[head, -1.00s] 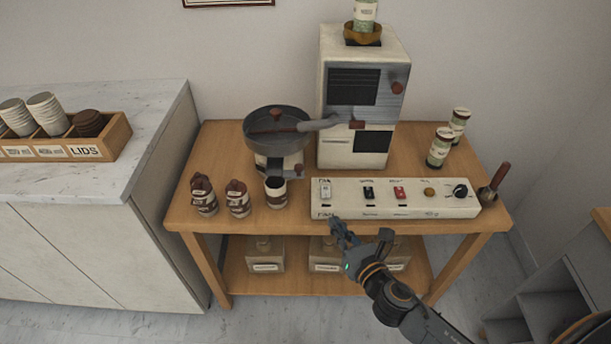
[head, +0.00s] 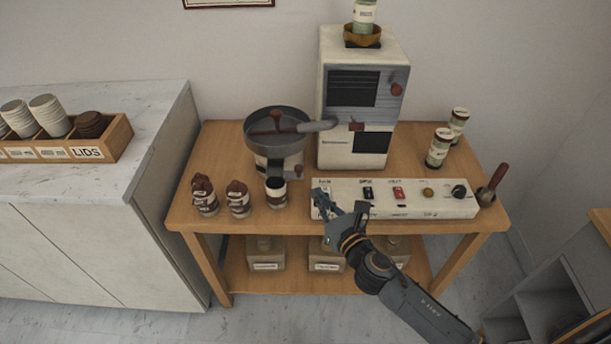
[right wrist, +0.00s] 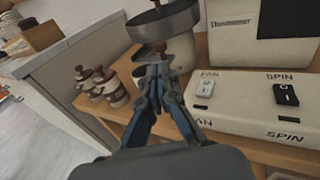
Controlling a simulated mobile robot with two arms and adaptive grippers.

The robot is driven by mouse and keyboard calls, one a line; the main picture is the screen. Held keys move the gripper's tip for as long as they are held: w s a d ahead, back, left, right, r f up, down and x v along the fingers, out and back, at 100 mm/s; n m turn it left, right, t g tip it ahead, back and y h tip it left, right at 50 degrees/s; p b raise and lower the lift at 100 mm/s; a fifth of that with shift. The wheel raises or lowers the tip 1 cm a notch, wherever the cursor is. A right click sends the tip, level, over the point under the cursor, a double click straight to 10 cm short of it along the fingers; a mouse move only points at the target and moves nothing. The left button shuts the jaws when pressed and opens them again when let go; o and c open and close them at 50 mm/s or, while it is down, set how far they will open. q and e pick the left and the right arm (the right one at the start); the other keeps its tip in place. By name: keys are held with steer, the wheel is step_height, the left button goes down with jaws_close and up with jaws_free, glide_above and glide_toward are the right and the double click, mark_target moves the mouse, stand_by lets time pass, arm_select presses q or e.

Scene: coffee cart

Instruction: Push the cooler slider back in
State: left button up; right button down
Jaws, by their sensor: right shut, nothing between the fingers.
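The cooler (head: 262,150) is a dark round pan on a pale body, left of the tall roaster. A small red-brown knob (head: 298,170), seemingly the slider's, sits low at its right front. In the right wrist view the cooler (right wrist: 170,22) is ahead, with a brown knob (right wrist: 160,47) just beyond my fingertips; I cannot tell whether they touch. My right gripper (head: 319,198) is shut and empty, over the left end of the control panel, in front and right of the cooler. It also shows in the right wrist view (right wrist: 158,62). My left gripper is out of view.
The white control panel (head: 425,208) with switches lies along the table's front edge. A dark cup (head: 276,192) and two brown-topped bottles (head: 238,200) stand in front of the cooler. The tall roaster (head: 352,145) stands behind the panel. Boxes sit on the shelf below.

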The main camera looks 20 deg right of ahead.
mark_target(300, 171)
steer(key=w, duration=0.2)
steer(key=w+a, duration=0.1)
steer(key=w, duration=0.4)
steer(key=shift+w+a+f, duration=0.25)
steer(key=shift+w+f, duration=0.1)
steer(key=shift+w, duration=0.05)
steer(key=w, duration=0.1)
steer(key=w+d, duration=0.1)
steer(key=w, duration=0.2)
steer(key=shift+w+d+r, duration=0.15)
steer(key=shift+w+d, duration=0.1)
steer(key=shift+w, duration=0.05)
steer(key=shift+d, duration=0.1)
